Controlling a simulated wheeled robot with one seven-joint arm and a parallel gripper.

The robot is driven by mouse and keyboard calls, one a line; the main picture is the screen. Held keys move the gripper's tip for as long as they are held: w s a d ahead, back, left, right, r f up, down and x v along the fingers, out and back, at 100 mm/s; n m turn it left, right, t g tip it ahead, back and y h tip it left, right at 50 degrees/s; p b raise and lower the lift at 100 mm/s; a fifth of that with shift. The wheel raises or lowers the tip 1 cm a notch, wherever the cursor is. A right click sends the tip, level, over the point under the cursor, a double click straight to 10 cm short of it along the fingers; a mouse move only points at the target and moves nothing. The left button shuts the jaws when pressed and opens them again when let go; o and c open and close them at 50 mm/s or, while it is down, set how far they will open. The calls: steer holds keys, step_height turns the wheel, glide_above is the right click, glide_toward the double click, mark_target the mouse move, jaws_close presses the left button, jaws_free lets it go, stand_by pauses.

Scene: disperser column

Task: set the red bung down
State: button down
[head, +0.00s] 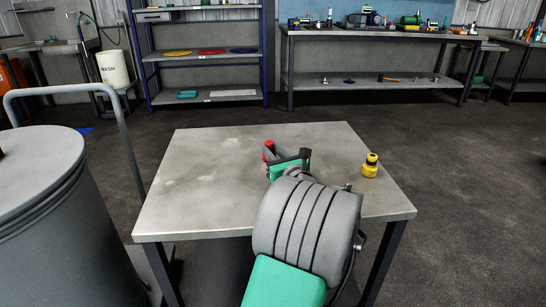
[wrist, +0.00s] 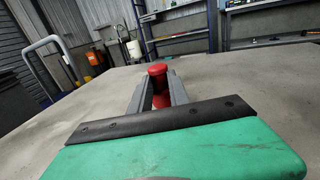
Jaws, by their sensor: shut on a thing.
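The red bung (wrist: 158,78) is upright between the two grey fingers of my gripper (wrist: 159,92) in the wrist view. My gripper is shut on it. In the head view the bung (head: 268,150) shows as a small red piece at the tip of my gripper (head: 270,157), over the middle of the grey table (head: 215,165). The bung's lower end is hidden by the fingers and the dark plate, so I cannot tell whether it touches the table top.
A yellow fitting with a dark band (head: 370,166) stands on the table to the right of my gripper. The table's left half is clear. A large grey drum (head: 40,215) and a grey rail (head: 122,130) stand left of the table. Shelves (head: 200,55) and a bench (head: 375,38) line the back.

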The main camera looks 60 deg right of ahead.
steer(key=shift+r, duration=0.15)
steer(key=c, duration=1.3)
jaws_free()
steer(key=shift+o, duration=0.2)
steer(key=shift+s+a, duration=0.15)
steer(key=shift+s, duration=0.15)
steer(key=p+v, duration=0.2)
steer(key=v, duration=0.9)
steer(key=shift+s+a, duration=0.15)
